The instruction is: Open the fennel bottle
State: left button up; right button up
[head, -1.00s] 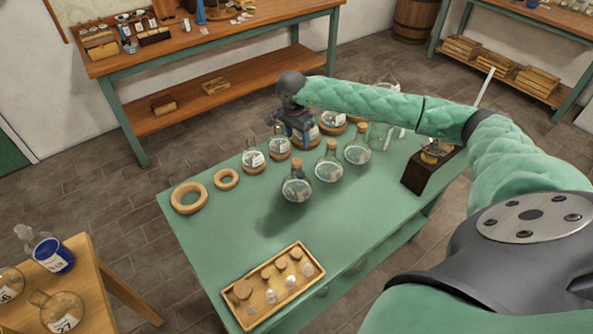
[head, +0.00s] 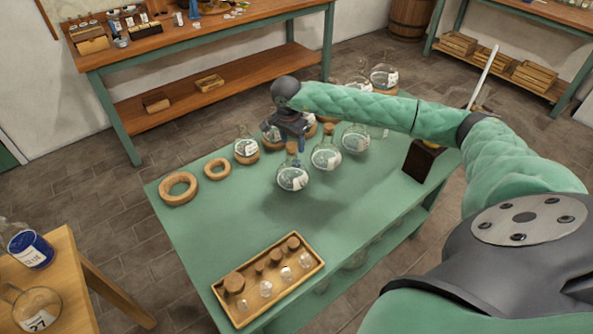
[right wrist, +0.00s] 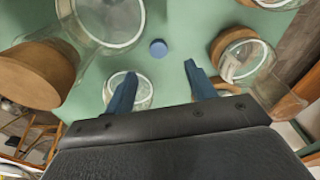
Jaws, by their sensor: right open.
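Several round glass flasks with corks and white labels stand in rows on the green table (head: 230,225). The labels are too small to read, so I cannot tell which is the fennel bottle. My right gripper (head: 298,148) points down among them, close to the cork of the front left flask (head: 292,179). In the right wrist view its two fingers (right wrist: 160,88) are apart with no cork between them. A large cork (right wrist: 35,75) on a flask lies left of them, and another flask (right wrist: 245,60) lies right. My left gripper is out of view.
Two empty cork rings (head: 179,188) lie at the table's left. A wooden tray (head: 262,262) with corks and glass stoppers is at the front. More flasks (head: 355,139) stand to the right, near a dark wooden block (head: 424,160). The front middle of the table is clear.

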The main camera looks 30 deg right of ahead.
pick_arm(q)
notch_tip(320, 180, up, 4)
pick_arm(e)
jog(key=shift+d+f, duration=0.2)
jog(key=shift+f, duration=1.6)
jog(key=f+p, duration=0.1)
jog(key=f, duration=0.1)
jog(key=d+f+p, duration=0.1)
jog(key=f+p, duration=0.1)
jog(key=shift+f, duration=0.7)
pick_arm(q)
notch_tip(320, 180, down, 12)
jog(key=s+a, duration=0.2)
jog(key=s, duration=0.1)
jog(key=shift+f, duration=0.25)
pick_arm(e)
jog(key=shift+c, duration=0.2)
jog(key=c, duration=1.1)
jog(key=shift+r, duration=0.15)
